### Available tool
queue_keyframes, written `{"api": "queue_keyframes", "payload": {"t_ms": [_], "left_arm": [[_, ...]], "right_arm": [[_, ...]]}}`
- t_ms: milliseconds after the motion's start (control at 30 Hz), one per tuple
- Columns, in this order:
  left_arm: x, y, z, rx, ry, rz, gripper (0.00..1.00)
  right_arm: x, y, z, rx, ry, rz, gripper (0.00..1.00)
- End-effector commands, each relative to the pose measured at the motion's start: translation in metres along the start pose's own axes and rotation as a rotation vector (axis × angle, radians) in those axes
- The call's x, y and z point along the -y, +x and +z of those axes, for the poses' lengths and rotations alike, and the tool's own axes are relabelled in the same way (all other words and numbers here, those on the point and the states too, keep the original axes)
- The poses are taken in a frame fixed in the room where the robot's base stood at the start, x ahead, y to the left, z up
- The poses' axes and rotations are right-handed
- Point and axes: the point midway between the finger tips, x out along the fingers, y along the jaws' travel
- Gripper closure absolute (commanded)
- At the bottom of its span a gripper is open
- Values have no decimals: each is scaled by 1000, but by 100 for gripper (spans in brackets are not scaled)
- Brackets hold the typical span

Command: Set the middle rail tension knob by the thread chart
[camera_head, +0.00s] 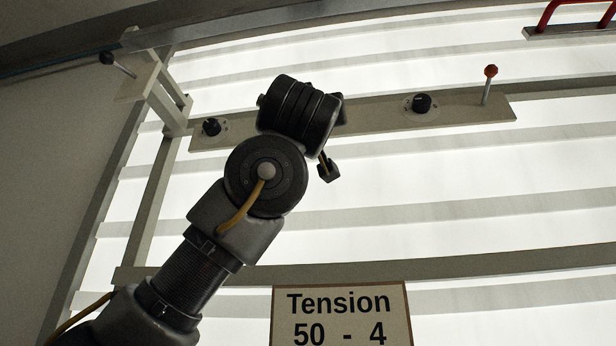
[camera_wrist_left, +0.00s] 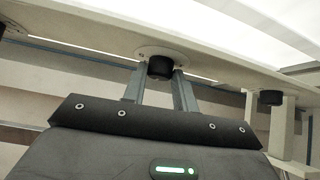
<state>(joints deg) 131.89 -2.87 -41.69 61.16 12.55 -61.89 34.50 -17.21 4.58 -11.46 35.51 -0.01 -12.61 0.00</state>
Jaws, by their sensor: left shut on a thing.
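My left gripper (camera_wrist_left: 159,75) has its two fingers on either side of a black knob (camera_wrist_left: 160,66) in the left wrist view, shut on it. This knob sits on a round pale plate on the rail's underside. In the head view my left arm hides the middle of the rail (camera_head: 375,110), the fingertips and the held knob. A left knob (camera_head: 211,127) and a right knob (camera_head: 422,103) show on the rail with dial marks too small to read. The thread chart (camera_head: 340,314) reads "Tension 50 - 4"; its lower part is cut off. My right gripper is not in view.
A lever with a red ball (camera_head: 490,71) stands at the rail's right end. A red handle (camera_head: 578,14) is at top right. A black-tipped lever (camera_head: 107,58) is on the left frame. In the left wrist view another black knob (camera_wrist_left: 270,97) hangs to the right.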

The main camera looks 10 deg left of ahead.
Motion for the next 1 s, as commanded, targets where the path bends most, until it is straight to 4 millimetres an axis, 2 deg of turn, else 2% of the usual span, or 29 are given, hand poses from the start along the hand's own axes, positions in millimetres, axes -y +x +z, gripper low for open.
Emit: {"api": "queue_keyframes", "payload": {"t_ms": [733, 767, 900, 1000], "left_arm": [[0, 1, -3, -6, -60, -57, 94], [0, 1, -3, -7, -60, -57, 68], [-1, 1, -2, -6, -59, -57, 50], [-1, 1, -2, -5, -58, -57, 50]], "right_arm": [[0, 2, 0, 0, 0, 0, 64], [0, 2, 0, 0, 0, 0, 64], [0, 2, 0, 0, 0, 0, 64], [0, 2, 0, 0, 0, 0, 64]]}}
